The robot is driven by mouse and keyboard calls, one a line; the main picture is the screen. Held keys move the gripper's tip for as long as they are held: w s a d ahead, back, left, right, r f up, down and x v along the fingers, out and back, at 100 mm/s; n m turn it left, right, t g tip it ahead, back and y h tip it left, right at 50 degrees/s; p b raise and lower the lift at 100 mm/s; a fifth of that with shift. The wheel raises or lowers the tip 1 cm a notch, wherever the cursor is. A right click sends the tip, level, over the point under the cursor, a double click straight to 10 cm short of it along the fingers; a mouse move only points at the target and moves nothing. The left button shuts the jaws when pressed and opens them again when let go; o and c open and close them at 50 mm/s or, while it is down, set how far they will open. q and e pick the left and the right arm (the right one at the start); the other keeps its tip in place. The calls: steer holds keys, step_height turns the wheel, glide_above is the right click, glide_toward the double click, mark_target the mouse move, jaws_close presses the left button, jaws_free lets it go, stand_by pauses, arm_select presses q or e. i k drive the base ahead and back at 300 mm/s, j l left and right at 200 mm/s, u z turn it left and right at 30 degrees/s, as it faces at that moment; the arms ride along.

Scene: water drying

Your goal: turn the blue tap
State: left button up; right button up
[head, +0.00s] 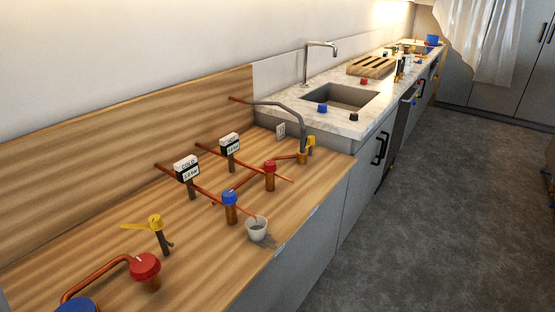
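A blue tap (230,198) sits on an upright copper stub on the wooden counter, on the pipe that runs from a "COLD" labelled meter (187,168). Another large blue cap (76,305) is cut off at the bottom left edge. A small blue knob (322,108) is on the marble counter in front of the sink. Which of these is the task's tap I cannot tell from the picture alone. Neither of my grippers shows in the head view.
A white cup (257,228) stands close to the right of the middle blue tap. Red taps (270,167) (145,266), yellow-handled valves (155,222) (310,141) and copper pipes crowd the wooden counter (95,205). The floor (400,220) to the right is clear.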

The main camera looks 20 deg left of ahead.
mark_target(321, 108)
steer(key=i+l, duration=0.25)
steer(key=i, duration=0.2)
steer(key=i+l, duration=0.3)
steer(key=i, duration=0.2)
